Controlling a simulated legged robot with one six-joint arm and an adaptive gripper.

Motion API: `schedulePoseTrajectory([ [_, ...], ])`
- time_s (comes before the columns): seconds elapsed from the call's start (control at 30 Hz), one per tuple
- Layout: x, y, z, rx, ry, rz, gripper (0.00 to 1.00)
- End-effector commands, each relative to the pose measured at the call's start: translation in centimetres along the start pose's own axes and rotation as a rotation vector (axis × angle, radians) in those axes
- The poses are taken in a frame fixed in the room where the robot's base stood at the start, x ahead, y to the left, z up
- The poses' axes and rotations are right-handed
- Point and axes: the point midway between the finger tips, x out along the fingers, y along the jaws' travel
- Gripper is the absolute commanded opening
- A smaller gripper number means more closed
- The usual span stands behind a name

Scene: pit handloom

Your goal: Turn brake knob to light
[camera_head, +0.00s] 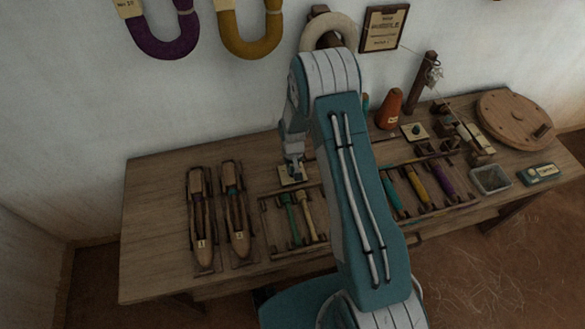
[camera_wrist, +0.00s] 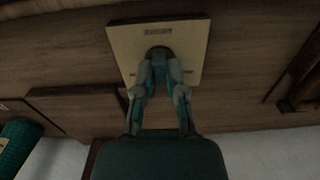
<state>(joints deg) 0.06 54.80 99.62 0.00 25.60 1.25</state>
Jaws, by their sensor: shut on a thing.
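My gripper (camera_head: 295,172) is over a small cream plate (camera_head: 285,182) on the workbench, behind the rack with the green and pale bobbins. In the wrist view my gripper (camera_wrist: 160,62) points at the same plate (camera_wrist: 192,65), and its fingers are closed around a dark round knob (camera_wrist: 158,51) on it. The fingers hide much of the knob, so its pointer or setting does not show. The plate's printed label (camera_wrist: 158,32) is too small to read.
Two shuttles (camera_head: 201,225) (camera_head: 237,222) lie left of the plate. A second cream plate with a dark knob (camera_head: 415,129) sits farther right, near an orange-brown cone (camera_head: 389,110). A round wooden disc (camera_head: 510,118) and a grey tray (camera_head: 491,180) are at the right end.

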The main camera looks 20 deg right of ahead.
Motion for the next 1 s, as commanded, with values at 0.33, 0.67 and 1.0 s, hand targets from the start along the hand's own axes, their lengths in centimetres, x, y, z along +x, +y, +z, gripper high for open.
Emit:
schedulePoseTrajectory([
  [0.33,0.12,-0.06,-0.01,-0.025,0.002,0.0,0.0],
  [0.67,0.08,-0.05,0.01,-0.024,0.001,0.0,0.5],
  [1.0,-0.36,-0.01,0.02,-0.023,0.002,0.0,0.5],
])
